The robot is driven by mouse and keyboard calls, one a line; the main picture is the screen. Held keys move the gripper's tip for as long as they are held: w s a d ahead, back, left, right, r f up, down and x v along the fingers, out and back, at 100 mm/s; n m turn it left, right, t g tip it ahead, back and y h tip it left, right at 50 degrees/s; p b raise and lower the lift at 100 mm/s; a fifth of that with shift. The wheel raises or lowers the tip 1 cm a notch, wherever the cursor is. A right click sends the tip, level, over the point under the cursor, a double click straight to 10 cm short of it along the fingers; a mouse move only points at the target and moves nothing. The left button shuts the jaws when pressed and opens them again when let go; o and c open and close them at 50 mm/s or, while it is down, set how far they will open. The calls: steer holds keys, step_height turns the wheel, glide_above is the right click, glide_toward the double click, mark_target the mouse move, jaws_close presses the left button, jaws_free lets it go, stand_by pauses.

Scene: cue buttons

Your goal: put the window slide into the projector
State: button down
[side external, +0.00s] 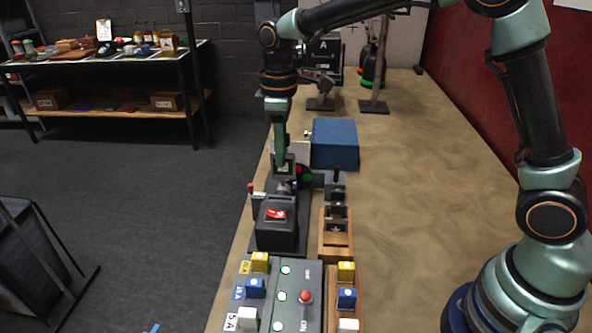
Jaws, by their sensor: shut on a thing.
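My gripper (283,164) points down and is shut on a small slide-like piece, mostly hidden by the fingers and too small for its picture to be read. I take it for the window slide. It is low over the back part of a dark device that looks like the projector (276,235), at the table's left side. The device has a red and white patch on its front top and red and green discs near its back. I cannot tell whether the held piece touches it.
A wooden rack with dark pieces (335,246) stands right of the device. In front is a grey button panel (286,297) with yellow, blue and white blocks and a red knob. A blue box (335,145) stands behind. The table's right side (430,190) is clear.

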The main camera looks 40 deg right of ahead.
steer(key=shift+w+a+f, duration=0.1)
steer(key=shift+w+f, duration=0.15)
steer(key=shift+f, duration=0.6)
steer(key=shift+w+d+f, duration=0.1)
steer(key=shift+w+f, duration=0.1)
steer(key=shift+f, duration=0.65)
steer(key=shift+w+a+f, duration=0.1)
steer(key=shift+w+f, duration=0.15)
steer(key=shift+f, duration=0.6)
steer(key=shift+f, duration=2.5)
stand_by(1.4)
steer(key=c, duration=0.6)
jaws_free()
steer(key=shift+r, duration=3.5)
